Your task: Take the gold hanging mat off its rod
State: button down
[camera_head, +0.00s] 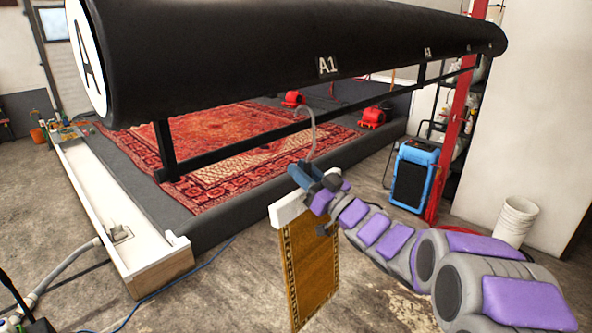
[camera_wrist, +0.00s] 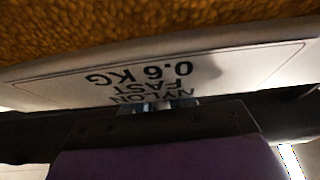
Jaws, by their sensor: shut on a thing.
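The gold mat (camera_head: 312,268) hangs upright, with a dark patterned border along its left edge and a white strip (camera_head: 288,211) along its top. My gripper (camera_head: 318,190) is at that white strip and shut on it. In the wrist view, the gold pile (camera_wrist: 150,28) fills the top. Below it the white strip (camera_wrist: 75,85) carries upside-down print reading "NYLON FAST 0.6 KG", with my gripper (camera_wrist: 168,105) against its edge. I cannot make out the mat's rod, nor whether the mat touches one.
A big black roller (camera_head: 250,50) marked A1 spans above, with a black rail below it. Red patterned rugs (camera_head: 240,150) lie in the pit behind a dark kerb. A blue-and-black machine (camera_head: 413,178) and white buckets (camera_head: 516,220) stand at right. A blue hose crosses the floor.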

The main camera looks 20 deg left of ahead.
jog(key=s+d, duration=0.3)
jog(key=d, duration=0.7)
jog(key=shift+s+d, duration=0.2)
jog(key=shift+s, duration=0.15)
dwell(0.6)
